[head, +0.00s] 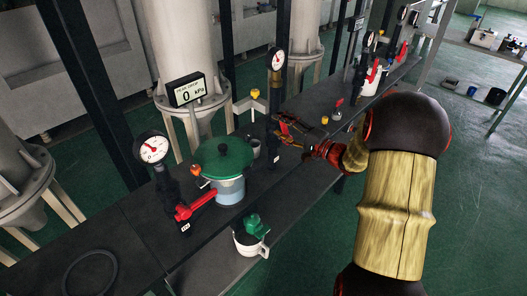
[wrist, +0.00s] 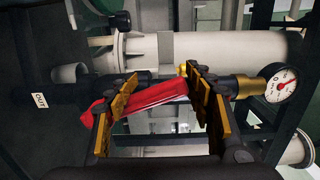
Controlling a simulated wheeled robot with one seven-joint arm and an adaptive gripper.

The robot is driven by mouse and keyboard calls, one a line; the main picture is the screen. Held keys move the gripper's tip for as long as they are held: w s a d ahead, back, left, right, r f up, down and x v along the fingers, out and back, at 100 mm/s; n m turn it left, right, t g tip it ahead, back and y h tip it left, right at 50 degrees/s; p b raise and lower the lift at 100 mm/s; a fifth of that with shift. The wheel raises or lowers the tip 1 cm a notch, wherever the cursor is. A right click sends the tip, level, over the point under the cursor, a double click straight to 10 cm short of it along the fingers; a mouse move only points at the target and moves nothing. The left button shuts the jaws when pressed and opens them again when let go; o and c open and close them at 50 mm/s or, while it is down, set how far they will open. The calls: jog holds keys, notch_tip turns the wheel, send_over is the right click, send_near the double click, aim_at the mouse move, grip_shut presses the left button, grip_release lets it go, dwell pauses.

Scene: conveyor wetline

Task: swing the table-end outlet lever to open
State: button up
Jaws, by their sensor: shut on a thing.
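A red lever (wrist: 150,98) lies between the two fingers of my gripper (wrist: 163,76) in the wrist view, and the gripper is shut on it. The lever sits on a dark pipe that carries a small OUT label (wrist: 40,103) and a brass-fitted gauge (wrist: 280,86). In the head view, my gripper (head: 288,133) is at the dark upright pipe under a round gauge (head: 277,60), above the dark table (head: 300,185). There the held lever is mostly hidden by my gripper. Its exact angle to the pipe is hard to tell.
A second red lever (head: 196,205) is on the nearer gauge pipe, beside a green-lidded vessel (head: 222,160). A white pot with a green top (head: 251,234) stands closer. Several fittings stand farther along; the right floor is open.

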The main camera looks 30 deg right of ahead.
jog(key=o, duration=0.5)
jog(key=shift+w+d+r+h, duration=0.15)
jog(key=shift+w+d+r, duration=0.15)
jog(key=shift+d, duration=0.35)
jog(key=shift+w+d+r+h, duration=0.2)
jog(key=shift+w+d, duration=0.15)
jog(key=shift+d, duration=0.25)
jog(key=shift+s+d, duration=0.1)
jog(key=shift+d, duration=0.2)
jog(key=shift+c, duration=0.7)
jog(key=shift+a, duration=0.1)
jog(key=shift+c, duration=0.2)
jog(key=shift+s+f, duration=0.1)
jog(key=shift+s, duration=0.05)
jog(key=d+b+v, duration=0.1)
jog(key=v, duration=0.7)
jog(key=shift+d+f, duration=0.15)
jog(key=shift+f, duration=0.2)
jog(key=shift+m, duration=0.3)
